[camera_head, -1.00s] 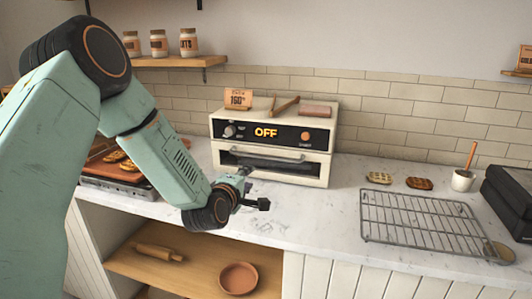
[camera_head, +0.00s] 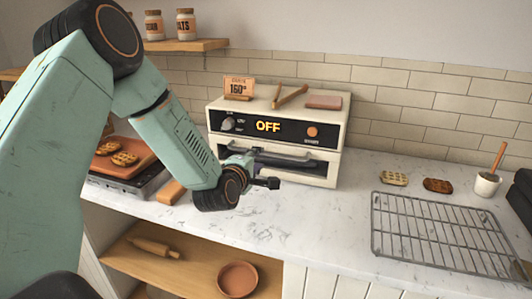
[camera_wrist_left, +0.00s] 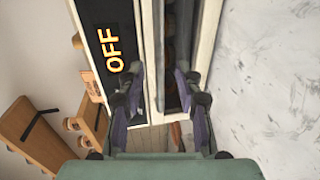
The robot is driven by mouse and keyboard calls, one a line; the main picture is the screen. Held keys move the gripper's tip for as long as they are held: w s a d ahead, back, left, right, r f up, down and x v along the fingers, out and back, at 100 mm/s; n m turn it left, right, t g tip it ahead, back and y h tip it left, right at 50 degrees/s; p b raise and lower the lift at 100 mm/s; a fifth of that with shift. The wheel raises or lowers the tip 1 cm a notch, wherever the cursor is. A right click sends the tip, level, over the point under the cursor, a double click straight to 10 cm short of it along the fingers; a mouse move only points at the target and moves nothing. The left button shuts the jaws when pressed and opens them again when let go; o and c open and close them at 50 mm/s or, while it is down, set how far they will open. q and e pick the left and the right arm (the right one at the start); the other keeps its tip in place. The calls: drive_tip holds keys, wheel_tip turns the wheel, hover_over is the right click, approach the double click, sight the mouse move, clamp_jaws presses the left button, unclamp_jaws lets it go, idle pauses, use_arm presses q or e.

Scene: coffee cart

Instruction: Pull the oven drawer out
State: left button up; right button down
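The oven (camera_head: 340,138) is a cream box on the counter, its display reading OFF in orange. Its drawer front (camera_head: 318,170) is below the control panel, with a dark bar handle (camera_head: 290,161) across it. The drawer looks closed. My left gripper (camera_head: 268,168) is at the drawer front, close to the handle's left and middle part. In the left wrist view its two dark fingers (camera_wrist_left: 160,78) stand apart, with the oven's pale edge and dark slot seen between them. I cannot tell whether the fingers touch the handle. My right gripper is not in view.
A wire rack (camera_head: 440,232), waffles (camera_head: 394,178) and a white cup (camera_head: 486,184) are at the right. A wooden board with waffles (camera_head: 125,159) is at the left. The counter in front of the oven (camera_head: 290,215) is clear.

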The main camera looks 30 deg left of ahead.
sight(264, 154)
use_arm(q)
drive_tip(key=shift+w+d+r, duration=0.1)
drive_tip(key=shift+w, duration=0.6)
drive_tip(key=x, duration=0.5)
drive_tip(key=shift+s+a+f, duration=0.1)
drive_tip(key=shift+a+f, duration=0.2)
drive_tip(key=shift+f, duration=0.1)
drive_tip(key=shift+d, duration=0.1)
drive_tip(key=shift+d+r, duration=0.15)
drive_tip(key=shift+r, duration=0.2)
drive_tip(key=shift+f, duration=0.15)
drive_tip(key=shift+w+a+f, duration=0.2)
drive_tip(key=shift+w+a, duration=0.05)
drive_tip(key=shift+w, duration=0.1)
drive_tip(key=shift+c, duration=1.3)
drive_tip(key=shift+s+d+r, duration=0.2)
drive_tip(key=shift+s+r, duration=0.05)
drive_tip(key=c, duration=0.4)
drive_tip(key=shift+w+a, duration=0.1)
clamp_jaws()
drive_tip(key=shift+f, duration=0.1)
